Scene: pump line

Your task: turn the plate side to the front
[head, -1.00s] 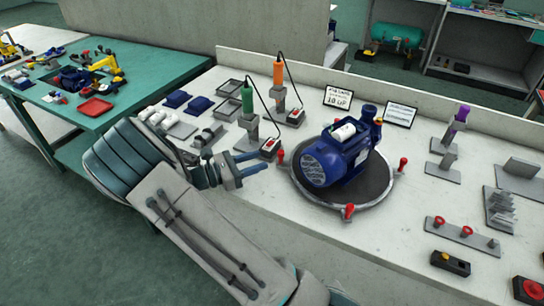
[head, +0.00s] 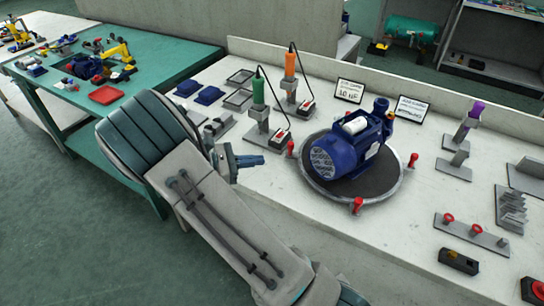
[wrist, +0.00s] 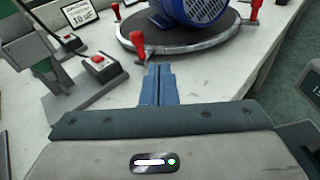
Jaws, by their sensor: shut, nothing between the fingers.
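A blue pump (head: 350,148) with a white box on top sits on a round dark turntable (head: 382,186) with a light rim and several red knobs. Its round grilled end faces front-left in the head view. In the wrist view the pump (wrist: 190,10) shows at the top, cut off by the edge, above the turntable rim (wrist: 185,47). My gripper (head: 262,160) is left of the turntable, its blue fingers pointing at it. In the wrist view the fingers (wrist: 160,72) lie together, empty. They are apart from the nearest red knob (wrist: 137,45). The plate side cannot be told for certain.
Green (head: 258,95) and orange (head: 290,65) tools stand in holders behind my gripper. Two signs stand behind the pump. A bracket with red knobs (head: 470,229) and a black-and-yellow box (head: 458,261) lie at right. The bench front is clear near the turntable.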

